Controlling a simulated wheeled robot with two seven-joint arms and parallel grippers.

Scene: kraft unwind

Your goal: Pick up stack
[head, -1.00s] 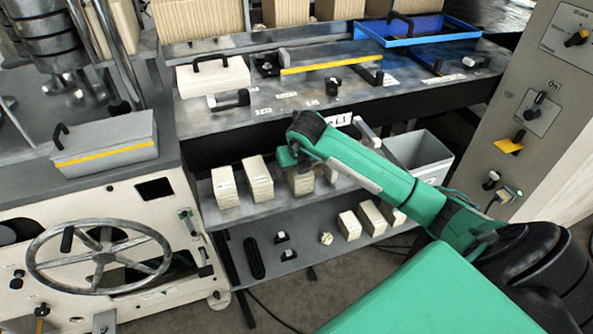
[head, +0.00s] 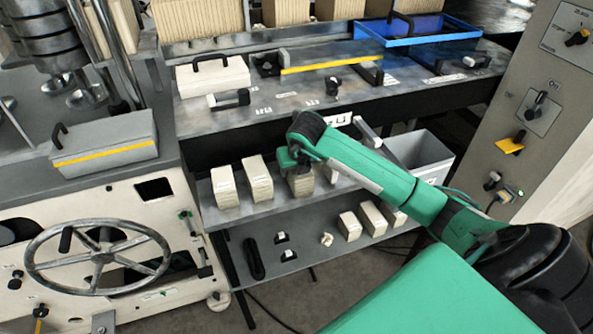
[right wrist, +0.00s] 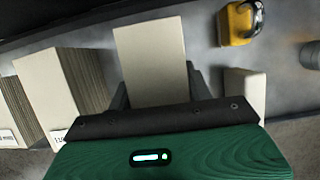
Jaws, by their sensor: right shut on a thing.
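Several cream stacks stand in a row on the upper shelf, among them a left stack (head: 224,186) and one beside it (head: 257,178). My right gripper (head: 301,172) points down over the row and is shut on a third stack (head: 302,186). In the right wrist view this stack (right wrist: 153,62) sits between the two dark fingers (right wrist: 158,88). Another stack (right wrist: 62,88) stands close to its left, and a pale block (right wrist: 246,92) stands to its right. My left gripper is not in view.
A lower shelf (head: 300,262) holds more stacks (head: 350,226) and small black items. A grey bin (head: 420,155) stands right of the shelves. The metal worktop (head: 290,105) is above and behind. A yellow padlock-like item (right wrist: 238,24) lies beyond the held stack.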

